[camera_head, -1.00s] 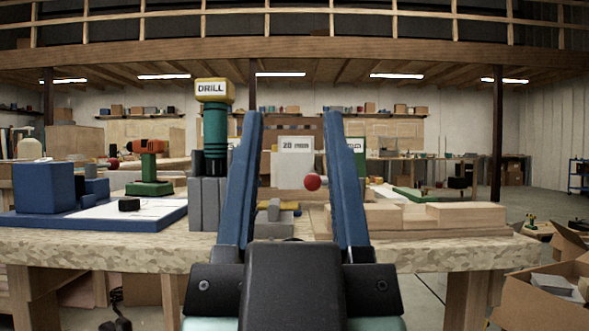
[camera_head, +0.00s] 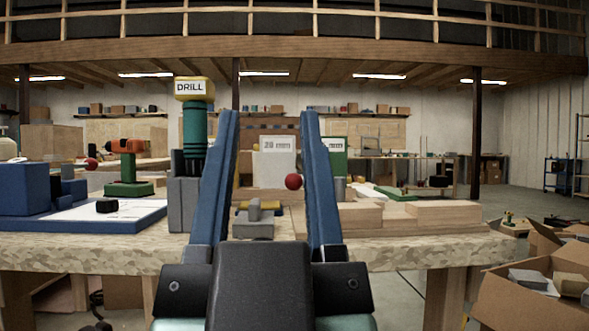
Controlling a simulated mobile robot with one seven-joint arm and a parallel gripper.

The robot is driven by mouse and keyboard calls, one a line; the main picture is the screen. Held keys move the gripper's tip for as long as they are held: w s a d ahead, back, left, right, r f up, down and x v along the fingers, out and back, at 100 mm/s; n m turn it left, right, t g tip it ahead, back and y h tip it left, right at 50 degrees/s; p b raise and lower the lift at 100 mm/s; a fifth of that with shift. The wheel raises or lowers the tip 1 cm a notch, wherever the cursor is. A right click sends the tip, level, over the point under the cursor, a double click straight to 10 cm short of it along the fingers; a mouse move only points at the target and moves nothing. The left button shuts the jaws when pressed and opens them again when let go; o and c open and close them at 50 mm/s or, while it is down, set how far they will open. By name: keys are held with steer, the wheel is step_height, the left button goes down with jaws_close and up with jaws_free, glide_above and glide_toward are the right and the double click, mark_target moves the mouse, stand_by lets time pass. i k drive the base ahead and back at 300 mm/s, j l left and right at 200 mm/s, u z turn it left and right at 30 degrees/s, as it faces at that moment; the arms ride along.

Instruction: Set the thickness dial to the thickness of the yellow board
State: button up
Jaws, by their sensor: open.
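My gripper (camera_head: 270,118) is open and empty, its two blue fingers standing upright in front of the workbench. Between the fingers I see a pale panel (camera_head: 277,165) marked "20 mm", with a red ball knob (camera_head: 293,181) at its lower right. A green panel (camera_head: 334,160) with a pale label stands partly behind the right finger; its text is mostly hidden. A small yellow piece (camera_head: 243,210), possibly the yellow board, lies low behind a grey block (camera_head: 254,226). I cannot make out a dial for certain.
A grey holder (camera_head: 182,195) with a green drill-labelled tool (camera_head: 194,125) stands left of the fingers. Wooden boards (camera_head: 440,212) lie at right. Open cardboard boxes (camera_head: 520,290) stand at the lower right.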

mark_target(108, 205)
steer(key=l+u, duration=0.5)
steer(key=i+u, duration=0.35)
steer(key=u, duration=0.15)
steer(key=z, duration=0.55)
